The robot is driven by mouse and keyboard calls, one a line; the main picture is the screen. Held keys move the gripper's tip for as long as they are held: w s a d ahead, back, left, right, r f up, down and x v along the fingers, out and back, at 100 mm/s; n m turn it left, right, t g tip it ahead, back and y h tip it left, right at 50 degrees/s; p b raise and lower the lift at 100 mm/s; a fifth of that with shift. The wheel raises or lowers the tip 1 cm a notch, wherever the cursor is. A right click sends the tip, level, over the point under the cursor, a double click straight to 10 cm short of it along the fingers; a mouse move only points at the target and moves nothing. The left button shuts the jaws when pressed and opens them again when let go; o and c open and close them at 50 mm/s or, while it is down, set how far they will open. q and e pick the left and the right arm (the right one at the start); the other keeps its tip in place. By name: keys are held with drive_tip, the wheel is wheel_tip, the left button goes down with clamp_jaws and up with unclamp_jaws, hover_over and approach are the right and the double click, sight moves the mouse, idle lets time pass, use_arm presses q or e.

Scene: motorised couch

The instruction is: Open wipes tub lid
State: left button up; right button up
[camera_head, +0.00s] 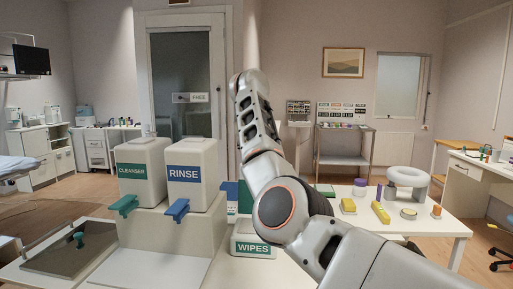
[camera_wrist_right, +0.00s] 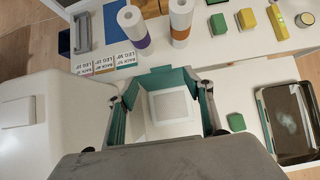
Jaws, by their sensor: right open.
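The white wipes tub (camera_head: 253,247) stands on the white counter right of the dispensers, its green WIPES label facing me. My right arm crosses in front and hides much of its top in the head view. In the right wrist view my right gripper (camera_wrist_right: 163,102) is open, with one finger at either side of a pale square panel (camera_wrist_right: 171,108) on the tub's top. Teal surfaces border this area; I cannot tell which belong to the tub, or whether the fingers touch it. The tub's front is hidden by the gripper body there. My left gripper is out of view.
CLEANSER (camera_head: 142,172) and RINSE (camera_head: 191,173) dispensers stand left of the tub. Behind it are two white-topped rolls or bottles (camera_wrist_right: 131,22) and several lettered cards. A dark tray (camera_wrist_right: 289,120) and a small green block (camera_wrist_right: 236,122) lie to the right.

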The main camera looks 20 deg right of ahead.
drive_tip(key=shift+v, duration=1.55)
drive_tip(key=shift+d, duration=0.15)
